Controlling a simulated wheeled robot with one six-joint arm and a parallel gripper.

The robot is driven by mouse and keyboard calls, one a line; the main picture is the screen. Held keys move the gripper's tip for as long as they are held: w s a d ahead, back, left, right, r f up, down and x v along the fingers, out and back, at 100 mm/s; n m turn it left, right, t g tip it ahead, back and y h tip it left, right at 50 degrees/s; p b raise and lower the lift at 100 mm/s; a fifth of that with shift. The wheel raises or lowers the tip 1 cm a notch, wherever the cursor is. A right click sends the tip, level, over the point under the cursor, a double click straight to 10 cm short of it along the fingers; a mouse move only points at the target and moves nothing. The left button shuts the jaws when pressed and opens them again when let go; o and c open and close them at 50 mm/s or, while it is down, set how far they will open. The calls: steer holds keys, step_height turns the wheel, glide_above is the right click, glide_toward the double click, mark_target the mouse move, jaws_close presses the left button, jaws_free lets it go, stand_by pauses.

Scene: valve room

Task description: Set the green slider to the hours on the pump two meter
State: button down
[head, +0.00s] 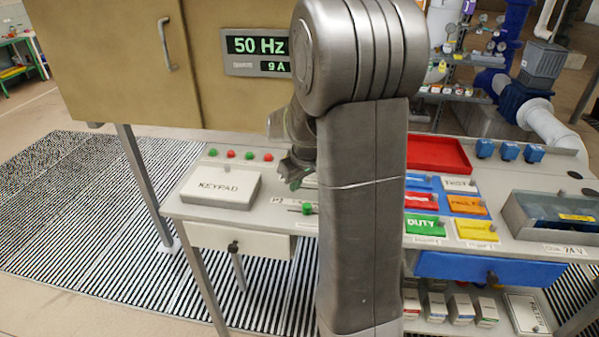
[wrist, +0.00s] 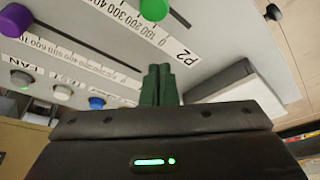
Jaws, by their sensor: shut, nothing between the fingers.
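The green slider knob (head: 307,208) sits on the bench beside a P2 label (head: 278,201). In the wrist view the green knob (wrist: 153,8) is at the top edge, by a slot and a P2 number strip (wrist: 140,25); its exact setting cannot be read. My gripper (head: 291,181) is shut and empty above the bench, behind the knob. In the wrist view its green fingertips (wrist: 158,85) are together, apart from the knob. A display (head: 258,52) reads 50 Hz and 9 A, partly covered by my arm. I see no hours reading.
A purple knob (wrist: 15,18) is on another strip. A KEYPAD box (head: 220,187) stands left of the slider. Red and green buttons (head: 240,155) line the back. Coloured labelled plates (head: 448,205) and a red tray (head: 438,155) lie right of my arm, which hides the bench's middle.

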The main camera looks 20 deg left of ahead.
steer(key=x, duration=0.2)
steer(key=shift+a+f, duration=0.1)
steer(key=shift+f, duration=0.3)
steer(key=s+d, duration=0.1)
steer(key=d+p, duration=0.1)
steer(key=d, duration=0.1)
steer(key=shift+s+r, duration=0.2)
steer(key=shift+s, duration=0.2)
steer(key=shift+s+d+f, duration=0.1)
steer(key=shift+d+f, duration=0.05)
steer(key=shift+d, duration=0.05)
steer(key=d+b, duration=0.1)
steer(key=d, duration=0.1)
steer(key=w+d, duration=0.1)
steer(key=d, duration=0.2)
steer(key=w+d+b, duration=0.1)
steer(key=d, duration=0.2)
steer(key=shift+d+b, duration=0.1)
steer(key=shift+b, duration=0.25)
